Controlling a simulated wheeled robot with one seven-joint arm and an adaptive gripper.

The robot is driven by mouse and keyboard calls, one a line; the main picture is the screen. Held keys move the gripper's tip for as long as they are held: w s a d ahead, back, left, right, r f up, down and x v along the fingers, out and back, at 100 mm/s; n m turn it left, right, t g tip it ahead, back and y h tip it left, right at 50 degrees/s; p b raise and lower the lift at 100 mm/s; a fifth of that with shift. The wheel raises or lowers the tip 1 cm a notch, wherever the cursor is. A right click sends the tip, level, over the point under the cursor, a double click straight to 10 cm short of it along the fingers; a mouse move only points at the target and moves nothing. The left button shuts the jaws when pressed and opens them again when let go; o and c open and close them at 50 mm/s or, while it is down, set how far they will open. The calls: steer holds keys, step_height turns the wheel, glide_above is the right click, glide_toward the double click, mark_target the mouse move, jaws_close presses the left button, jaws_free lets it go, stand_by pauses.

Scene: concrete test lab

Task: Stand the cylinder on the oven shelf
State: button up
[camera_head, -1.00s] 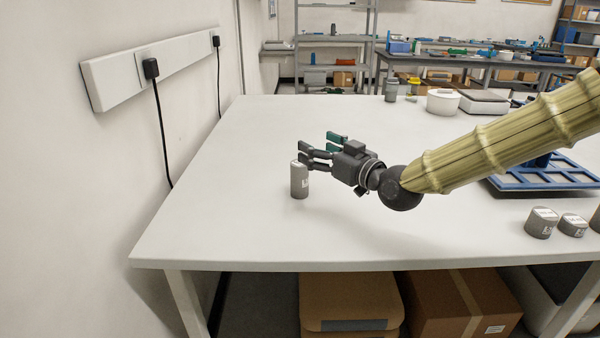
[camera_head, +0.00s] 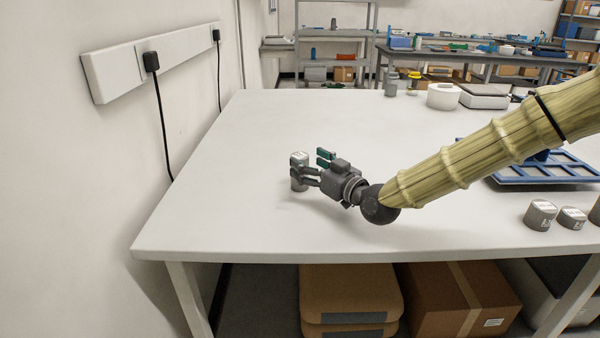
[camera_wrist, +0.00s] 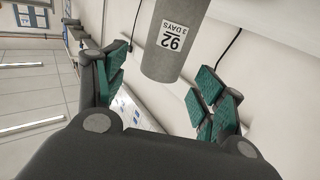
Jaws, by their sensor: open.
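A grey concrete cylinder (camera_head: 298,160) stands upright on the white table (camera_head: 240,215), left of its middle. My gripper (camera_head: 315,168) is open and level with the cylinder, and its fingers partly cover the cylinder in the head view. In the wrist view the cylinder (camera_wrist: 172,45) carries a white label reading "92 3 DAYS" and lies between the green-padded fingers of my gripper (camera_wrist: 165,90), with gaps visible on both sides. No oven is recognisable in view.
Short cylinders (camera_head: 540,214) stand at the table's right, near a blue rack (camera_head: 548,176). A white tub (camera_head: 442,97) and a scale (camera_head: 484,97) are at the back right. A socket strip (camera_head: 120,75) with hanging cords runs along the left wall.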

steer(key=shift+x, duration=2.1)
steer(key=shift+s, duration=0.1)
steer(key=c, duration=1.2)
jaws_close()
steer(key=shift+r, duration=0.1)
